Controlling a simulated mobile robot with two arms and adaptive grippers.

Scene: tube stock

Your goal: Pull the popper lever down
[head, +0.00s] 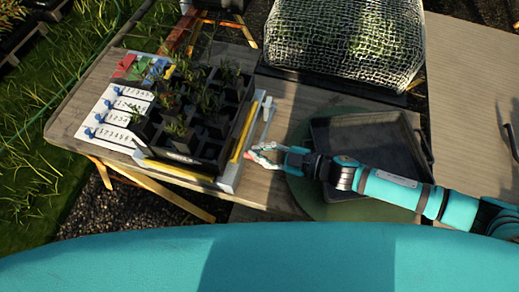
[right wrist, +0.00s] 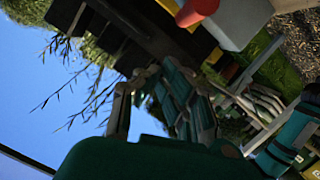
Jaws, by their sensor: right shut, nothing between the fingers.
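The popper (head: 232,176) is a pale frame around a black cell tray (head: 200,112) with seedlings, on the left part of the wooden table. A grey bar (head: 265,117) stands along its right side. A red knob, which looks like the lever's end, (head: 248,155) shows at the frame's front right. It also shows at the top of the right wrist view (right wrist: 196,11), beside a pale block (right wrist: 240,20). My right gripper (head: 259,152) is shut and empty, just right of the knob; whether it touches the knob I cannot tell. My left gripper is not in view.
A dark empty tray (head: 325,128) on a round green mat (head: 302,196) lies under my right arm. A netted crate of plants (head: 345,40) stands behind. Numbered white cards (head: 120,104) and coloured tags (head: 140,68) lie left of the cells. Bare wood (head: 262,188) shows in front.

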